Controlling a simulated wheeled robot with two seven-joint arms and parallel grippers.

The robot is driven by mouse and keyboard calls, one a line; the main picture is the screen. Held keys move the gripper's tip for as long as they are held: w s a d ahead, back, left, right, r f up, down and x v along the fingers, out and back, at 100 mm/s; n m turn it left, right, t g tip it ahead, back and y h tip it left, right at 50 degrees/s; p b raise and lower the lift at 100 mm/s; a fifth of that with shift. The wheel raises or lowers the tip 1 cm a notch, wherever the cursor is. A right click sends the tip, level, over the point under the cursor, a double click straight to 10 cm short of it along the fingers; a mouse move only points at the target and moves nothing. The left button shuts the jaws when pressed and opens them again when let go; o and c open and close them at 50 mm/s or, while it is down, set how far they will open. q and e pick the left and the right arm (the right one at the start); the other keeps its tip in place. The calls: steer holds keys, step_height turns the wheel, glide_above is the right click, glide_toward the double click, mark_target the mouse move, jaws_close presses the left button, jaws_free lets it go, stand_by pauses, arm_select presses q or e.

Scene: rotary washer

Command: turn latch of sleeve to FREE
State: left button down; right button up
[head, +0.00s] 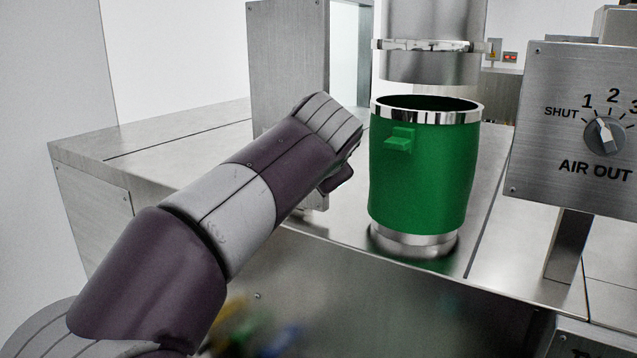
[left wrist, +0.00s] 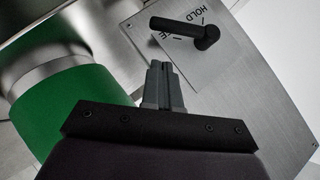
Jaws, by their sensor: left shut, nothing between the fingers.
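The green sleeve (head: 425,175) stands upright on a steel base in the head view, with a small green tab on its side. Part of it shows at the left of the left wrist view (left wrist: 70,105). The black latch lever (left wrist: 180,28) is on a steel plate (left wrist: 265,95) in the left wrist view. Its arm points left from its pivot, beside the HOLD mark and partly over a label whose end reads "E". My left gripper (left wrist: 158,68) is shut and empty, just below the lever and apart from it. In the head view its fingers are mostly hidden behind the wrist.
A steel pipe (head: 430,65) hangs above the sleeve's open top. A panel marked AIR OUT (head: 540,135) with a knob (head: 605,136) stands at the right. A tall steel box (head: 288,60) stands behind my left arm. The steel bench top (head: 190,145) is clear at the left.

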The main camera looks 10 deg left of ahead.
arm_select(q)
steer(key=a+f, duration=0.3)
steer(key=a, duration=0.1)
steer(key=shift+w+b, duration=0.25)
steer(key=shift+b, duration=0.05)
arm_select(e)
steer(key=shift+s+a+r, duration=0.1)
steer(key=shift+a+r, duration=0.05)
steer(key=shift+a, duration=0.25)
arm_select(q)
steer(key=shift+d+r, duration=0.1)
arm_select(e)
steer(key=shift+d, duration=0.1)
